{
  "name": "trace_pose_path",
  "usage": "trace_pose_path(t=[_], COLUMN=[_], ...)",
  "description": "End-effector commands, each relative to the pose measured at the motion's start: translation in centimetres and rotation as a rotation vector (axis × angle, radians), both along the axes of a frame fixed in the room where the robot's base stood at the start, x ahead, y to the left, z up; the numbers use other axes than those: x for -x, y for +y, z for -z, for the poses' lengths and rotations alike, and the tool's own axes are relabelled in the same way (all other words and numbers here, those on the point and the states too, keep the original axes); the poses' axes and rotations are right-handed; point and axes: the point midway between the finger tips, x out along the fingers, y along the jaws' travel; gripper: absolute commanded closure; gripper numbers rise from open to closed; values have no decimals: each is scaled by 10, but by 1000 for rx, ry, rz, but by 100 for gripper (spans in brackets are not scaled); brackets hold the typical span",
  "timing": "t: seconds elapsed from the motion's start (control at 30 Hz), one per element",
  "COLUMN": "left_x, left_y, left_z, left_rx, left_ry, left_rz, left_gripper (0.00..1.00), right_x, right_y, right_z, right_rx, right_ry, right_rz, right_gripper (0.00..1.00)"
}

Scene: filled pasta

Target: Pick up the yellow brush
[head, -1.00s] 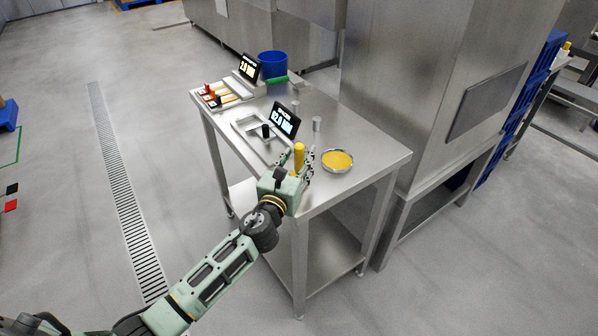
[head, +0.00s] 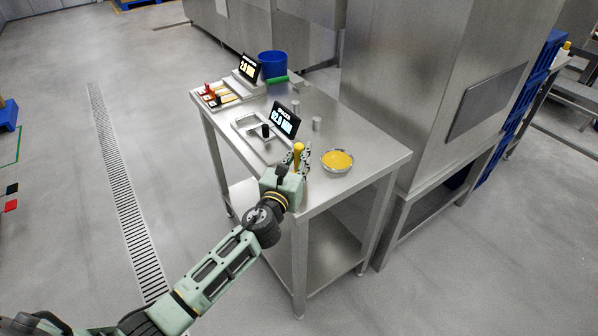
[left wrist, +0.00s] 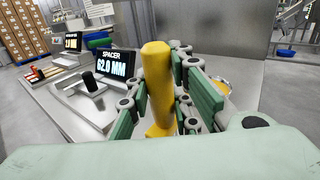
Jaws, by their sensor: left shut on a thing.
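The yellow brush (head: 298,150) stands upright near the front edge of the steel table, its lower part hidden behind my left gripper in the head view. In the left wrist view the brush (left wrist: 157,85) rises between the gripper's fingers, with a wider yellow part at its foot. My left gripper (head: 298,164) is shut on the brush; in the left wrist view its green finger pads (left wrist: 160,107) lie on either side of it. I cannot tell whether the brush still touches the table. My right gripper is not in view.
A bowl of yellow filling (head: 337,160) sits just right of the gripper. A display reading 62.0 mm (head: 285,121), a tray with a black-handled piece (head: 265,130) and small metal cylinders stand behind. A blue bucket (head: 272,65) is farther back.

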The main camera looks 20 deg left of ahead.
Motion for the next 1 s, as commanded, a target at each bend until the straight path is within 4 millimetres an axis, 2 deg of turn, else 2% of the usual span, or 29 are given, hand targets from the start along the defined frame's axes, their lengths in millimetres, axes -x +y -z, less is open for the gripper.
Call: trace_pose_path(t=[0.27,0.37,0.53,0.8,1.0], left_x=[0,-1,-1,-12,-19], left_y=[0,0,0,-60,-95], left_z=[-6,-16,-47,-79,-100], left_rx=[-1,-2,-4,4,2], left_ry=[-3,-5,-7,-7,-4], left_rz=[0,1,2,3,2], left_gripper=[100,100,100,100,100], right_x=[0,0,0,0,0], right_y=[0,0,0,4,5], right_z=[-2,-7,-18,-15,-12], right_rx=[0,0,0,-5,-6], right_ry=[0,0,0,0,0], right_rz=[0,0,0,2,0], right_gripper=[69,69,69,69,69])
